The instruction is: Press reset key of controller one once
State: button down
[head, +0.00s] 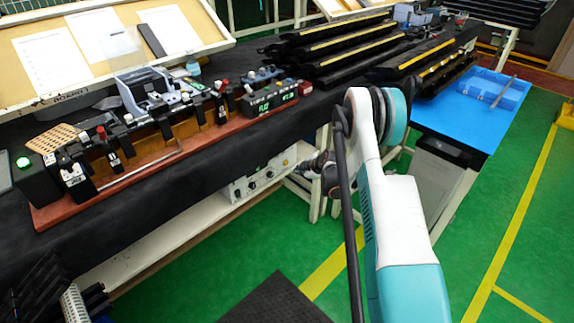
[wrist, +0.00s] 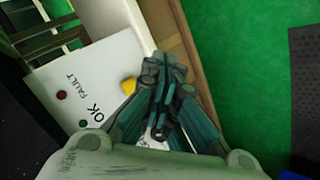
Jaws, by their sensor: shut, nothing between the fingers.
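My gripper (wrist: 163,68) is shut and empty in the wrist view. Its fingertips lie in front of a white panel (wrist: 78,72) lettered FAULT and OK. The panel has a red spot (wrist: 61,94), a small green spot (wrist: 83,123) and a yellow key-like part (wrist: 129,85) just left of the fingers. I cannot tell whether the fingers touch the panel, or which controller it is. In the head view a white control unit (head: 262,180) with knobs sits under the bench, and my gripper (head: 318,170) is at its right, partly hidden by my arm.
The black-covered bench (head: 215,165) carries a red-brown fixture base (head: 120,189) with several clips, and stacked black trims (head: 335,50). A blue table (head: 450,125) stands at the right. A brown edge (wrist: 190,35) runs beside the panel. Green floor is open in front.

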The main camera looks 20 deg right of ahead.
jog(key=shift+s+d, duration=0.2)
jog(key=shift+s, duration=0.35)
jog(key=shift+s+d, duration=0.15)
jog(key=shift+s, duration=0.35)
